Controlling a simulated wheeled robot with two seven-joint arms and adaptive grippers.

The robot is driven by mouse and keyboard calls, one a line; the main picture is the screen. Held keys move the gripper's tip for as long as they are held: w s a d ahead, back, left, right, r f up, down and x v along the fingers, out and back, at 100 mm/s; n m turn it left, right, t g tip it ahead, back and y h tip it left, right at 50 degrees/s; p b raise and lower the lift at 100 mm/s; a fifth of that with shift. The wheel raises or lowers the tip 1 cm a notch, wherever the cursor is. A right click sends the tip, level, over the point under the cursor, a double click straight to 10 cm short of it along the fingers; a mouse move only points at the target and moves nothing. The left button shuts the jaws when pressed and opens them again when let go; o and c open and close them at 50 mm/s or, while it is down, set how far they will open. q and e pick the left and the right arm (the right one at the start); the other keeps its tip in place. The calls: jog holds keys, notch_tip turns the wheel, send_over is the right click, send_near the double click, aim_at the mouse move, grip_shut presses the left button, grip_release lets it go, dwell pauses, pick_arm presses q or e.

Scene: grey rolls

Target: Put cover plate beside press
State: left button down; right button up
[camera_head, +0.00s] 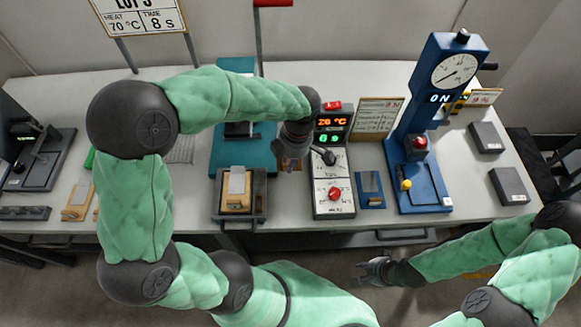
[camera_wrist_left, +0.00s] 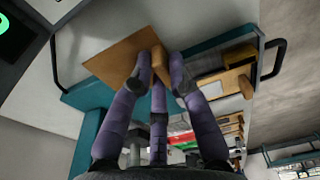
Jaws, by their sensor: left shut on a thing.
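The cover plate, a flat brown square (camera_wrist_left: 118,56) with a small block-like handle (camera_wrist_left: 160,66), is in my left gripper. In the left wrist view the purple-grey fingers of my left gripper (camera_wrist_left: 158,80) are shut on that handle. In the head view my left gripper (camera_head: 292,160) is between the teal press (camera_head: 238,155) and the control box, and mostly hides the plate. The press has a teal base and a post with a red top; my left arm covers part of it. My right gripper (camera_head: 368,271) is open and empty in front of the table.
A control box (camera_head: 330,185) with lit digits stands right of the left gripper. A dark tray (camera_head: 240,212) with a wooden block is at the front. A blue gauge stand (camera_head: 415,165) and grey blocks (camera_head: 487,138) are further right. Bare table shows between tray and control box.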

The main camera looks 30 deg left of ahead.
pick_arm(q)
jog(key=shift+w+a+f+b, duration=0.2)
jog(key=shift+w+f, duration=0.2)
jog(key=shift+f, duration=0.15)
jog(key=shift+w+a+f+b, duration=0.1)
jog(key=shift+w+a+f, duration=0.1)
jog(key=shift+w+f, duration=0.3)
jog(key=shift+f+b, duration=0.45)
jog(key=shift+f, duration=1.2)
jog(key=shift+f, duration=0.1)
jog(key=shift+f+b, duration=0.3)
jog(key=shift+b, duration=0.15)
jog(key=shift+f, duration=0.2)
jog(key=c, duration=1.2)
grip_release()
jog(key=shift+r, duration=0.1)
